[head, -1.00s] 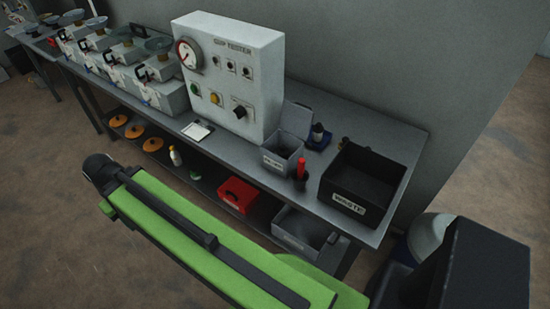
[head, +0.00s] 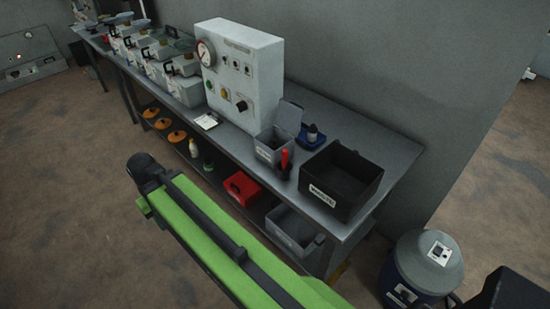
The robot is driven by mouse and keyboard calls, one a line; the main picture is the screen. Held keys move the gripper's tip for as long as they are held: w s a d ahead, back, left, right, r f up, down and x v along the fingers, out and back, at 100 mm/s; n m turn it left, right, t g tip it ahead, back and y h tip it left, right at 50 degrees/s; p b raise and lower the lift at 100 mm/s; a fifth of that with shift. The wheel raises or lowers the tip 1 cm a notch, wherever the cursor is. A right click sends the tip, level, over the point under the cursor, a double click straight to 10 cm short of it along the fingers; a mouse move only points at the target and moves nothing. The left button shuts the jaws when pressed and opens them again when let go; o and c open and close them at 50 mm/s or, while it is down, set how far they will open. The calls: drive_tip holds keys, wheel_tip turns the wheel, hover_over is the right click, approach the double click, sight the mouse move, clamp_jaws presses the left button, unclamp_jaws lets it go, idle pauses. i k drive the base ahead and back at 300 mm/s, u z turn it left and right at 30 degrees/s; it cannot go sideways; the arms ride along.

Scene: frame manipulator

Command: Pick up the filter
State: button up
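I cannot pick out a filter for certain. A small grey bin (head: 272,150) with a raised lid stands on the workbench (head: 243,134); its label is too small to read and its contents cannot be made out. Several orange discs (head: 163,124) lie on the lower shelf; I cannot tell whether they are filters. My green arm (head: 215,240) crosses the lower middle of the view in front of the bench. My gripper cannot be made out in this view.
A grey tester box with a dial (head: 240,75) and a black waste bin (head: 340,182) stand on the bench. A red box (head: 241,188) and a grey crate (head: 293,232) sit below. A blue canister (head: 420,268) stands at the bench's right end. The floor at left is clear.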

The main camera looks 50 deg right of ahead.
sight(274, 144)
drive_tip(key=z, duration=0.15)
drive_tip(key=i, duration=0.95)
drive_tip(key=u, duration=0.05)
